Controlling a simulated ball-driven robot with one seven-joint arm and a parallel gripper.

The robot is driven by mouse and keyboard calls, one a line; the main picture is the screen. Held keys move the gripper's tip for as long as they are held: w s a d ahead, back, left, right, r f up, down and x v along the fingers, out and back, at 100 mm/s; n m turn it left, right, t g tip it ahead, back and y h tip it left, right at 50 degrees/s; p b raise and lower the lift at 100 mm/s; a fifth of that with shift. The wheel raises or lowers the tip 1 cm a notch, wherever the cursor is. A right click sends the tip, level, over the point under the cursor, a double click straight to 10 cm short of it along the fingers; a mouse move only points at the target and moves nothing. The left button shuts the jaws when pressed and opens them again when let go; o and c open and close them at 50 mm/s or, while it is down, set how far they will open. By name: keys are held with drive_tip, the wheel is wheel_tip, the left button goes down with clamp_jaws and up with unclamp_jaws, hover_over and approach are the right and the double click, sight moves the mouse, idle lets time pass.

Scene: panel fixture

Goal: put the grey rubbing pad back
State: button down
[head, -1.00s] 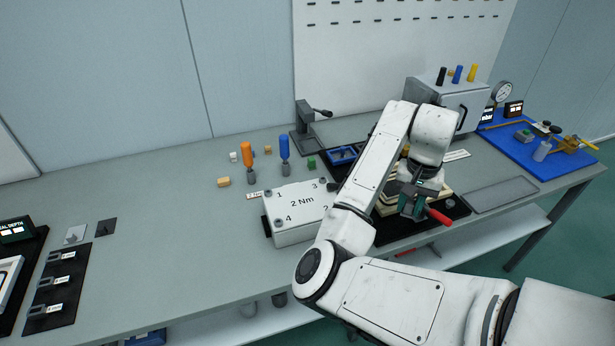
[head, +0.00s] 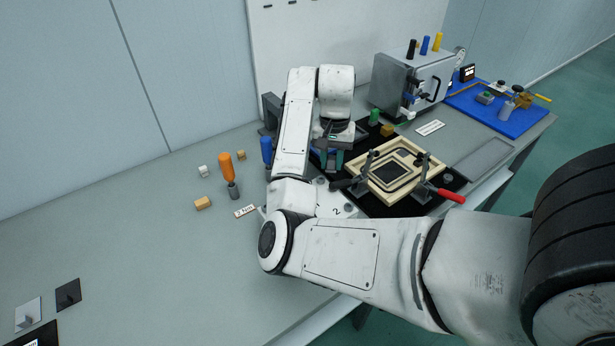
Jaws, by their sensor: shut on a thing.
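My gripper (head: 331,160) points down on the left side of the black mat (head: 380,208), left of the wooden frame fixture (head: 374,185). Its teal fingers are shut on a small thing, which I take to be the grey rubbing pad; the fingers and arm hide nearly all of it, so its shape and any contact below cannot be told. The fixture is a pale wooden frame with a dark rectangular opening, and clamps stand at its sides, one with a red handle (head: 450,195). The spot under my gripper is mostly hidden.
An orange-handled driver (head: 226,168) and a blue-handled driver (head: 266,150) stand left of my arm. Behind the fixture are a green block (head: 374,117) and a grey cabinet (head: 412,85). A grey tray (head: 483,160) lies to the right.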

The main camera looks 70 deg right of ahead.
drive_tip(key=w+d+f+b, duration=0.1)
drive_tip(key=w+f, duration=0.1)
drive_tip(key=w+d+f, duration=0.1)
drive_tip(key=w+f, duration=0.1)
drive_tip(key=w+d+f+b, duration=0.1)
drive_tip(key=w+f, duration=0.1)
drive_tip(key=shift+b, duration=0.3)
drive_tip(key=shift+w+d+f, duration=0.15)
drive_tip(key=shift+w+f, duration=0.25)
drive_tip(key=shift+w+d+f, duration=0.1)
drive_tip(key=shift+w+f, duration=0.05)
drive_tip(key=shift+f, duration=1.7)
drive_tip(key=shift+f, duration=0.15)
drive_tip(key=c, duration=0.8)
unclamp_jaws()
drive_tip(key=shift+c, duration=0.2)
wheel_tip(320, 180, up, 12)
drive_tip(key=shift+r+p, duration=0.2)
drive_tip(key=shift+p, duration=0.1)
